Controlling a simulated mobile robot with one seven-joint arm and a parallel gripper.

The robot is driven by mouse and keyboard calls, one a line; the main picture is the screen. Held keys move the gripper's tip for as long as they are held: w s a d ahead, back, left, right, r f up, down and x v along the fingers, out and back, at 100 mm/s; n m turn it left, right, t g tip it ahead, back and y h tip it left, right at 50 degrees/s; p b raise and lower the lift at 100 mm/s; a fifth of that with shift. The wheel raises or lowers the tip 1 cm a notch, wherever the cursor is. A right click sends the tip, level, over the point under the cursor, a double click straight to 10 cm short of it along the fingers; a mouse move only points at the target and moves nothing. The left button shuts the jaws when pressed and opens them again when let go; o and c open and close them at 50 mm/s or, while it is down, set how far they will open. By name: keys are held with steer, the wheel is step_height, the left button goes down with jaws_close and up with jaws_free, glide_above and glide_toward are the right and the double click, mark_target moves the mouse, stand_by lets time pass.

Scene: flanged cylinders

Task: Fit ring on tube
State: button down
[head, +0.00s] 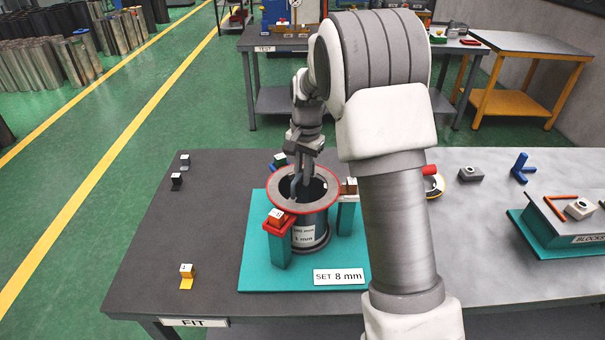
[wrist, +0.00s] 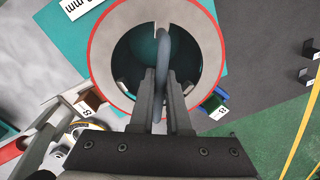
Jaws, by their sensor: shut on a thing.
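The grey ring (head: 320,205) with a red outer edge lies level at the top of the grey tube (head: 309,239), on the teal base (head: 257,276). I cannot tell whether ring and tube touch or a small gap stays between them. My gripper (head: 301,184) points down over the ring's opening. In the wrist view, my gripper (wrist: 162,80) is shut on a grey-blue curved bar (wrist: 163,48), which looks like a handle of the ring (wrist: 110,45). Where the bar joins the ring is hard to see. The tube's top edge is mostly hidden.
Teal posts stand around the tube, with a red-orange block (head: 277,217) on the front left and a brown block (head: 349,187) on the right. A "SET 8 mm" sign (head: 339,276) lies in front.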

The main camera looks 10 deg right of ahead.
steer(key=shift+f, duration=0.25)
steer(key=c, duration=0.8)
jaws_free()
steer(key=shift+f, duration=0.15)
steer(key=shift+s+d+r+p, duration=0.1)
steer(key=shift+r+p, duration=1.05)
steer(key=shift+r, duration=0.65)
steer(key=shift+s+d+r+p, duration=0.1)
steer(key=shift+r+p, duration=1)
steer(key=shift+r, duration=0.65)
steer(key=shift+r, duration=0.1)
